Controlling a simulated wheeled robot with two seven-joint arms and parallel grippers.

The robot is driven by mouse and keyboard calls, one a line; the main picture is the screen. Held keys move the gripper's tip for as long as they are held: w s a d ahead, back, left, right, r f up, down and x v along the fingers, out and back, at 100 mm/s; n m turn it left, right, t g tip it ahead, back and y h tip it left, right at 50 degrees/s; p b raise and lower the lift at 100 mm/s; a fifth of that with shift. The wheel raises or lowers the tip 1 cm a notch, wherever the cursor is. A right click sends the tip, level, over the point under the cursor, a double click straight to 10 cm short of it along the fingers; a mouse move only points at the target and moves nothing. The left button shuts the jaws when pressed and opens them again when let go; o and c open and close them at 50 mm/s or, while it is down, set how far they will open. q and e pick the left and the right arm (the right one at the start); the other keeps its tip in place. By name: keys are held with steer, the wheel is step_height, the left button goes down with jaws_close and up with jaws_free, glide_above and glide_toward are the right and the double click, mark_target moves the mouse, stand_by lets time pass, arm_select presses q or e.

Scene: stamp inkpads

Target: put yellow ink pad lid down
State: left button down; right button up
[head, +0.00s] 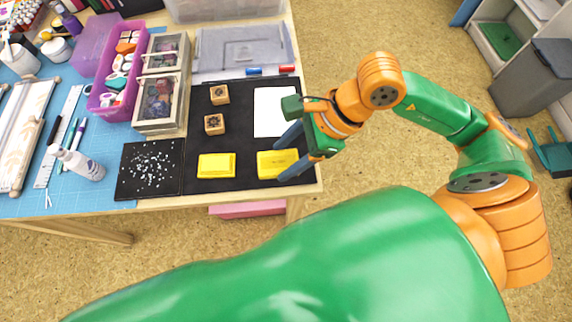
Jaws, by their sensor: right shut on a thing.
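One yellow ink pad piece (216,165) lies on the black mat (236,181) near the table's front edge. A second yellow piece, which looks like the lid (272,165), is just to its right, between the fingers of my right gripper (289,156). My right gripper is shut on this lid, low over the mat at its right front corner. I cannot tell whether the lid touches the mat. The gripper's fingers cover the lid's right end. My left gripper is not in view.
Two wooden stamps (214,124) and a white sheet (274,112) lie on the mat. A black square with white bits (151,168) is at the left.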

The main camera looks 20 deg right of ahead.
mark_target(285, 150)
steer(key=shift+w+d+f+p, duration=0.2)
steer(key=shift+w+f+p, duration=0.55)
steer(key=shift+f+p, duration=0.3)
steer(key=shift+w+d+f, duration=0.3)
steer(key=shift+w+f, duration=0.55)
steer(key=shift+f, duration=0.1)
step_height(285, 150, down, 3)
steer(key=shift+r+p, duration=0.15)
steer(key=shift+p, duration=0.35)
steer(key=shift+f+b, duration=0.3)
steer(key=shift+f, duration=0.05)
steer(key=o, duration=1.3)
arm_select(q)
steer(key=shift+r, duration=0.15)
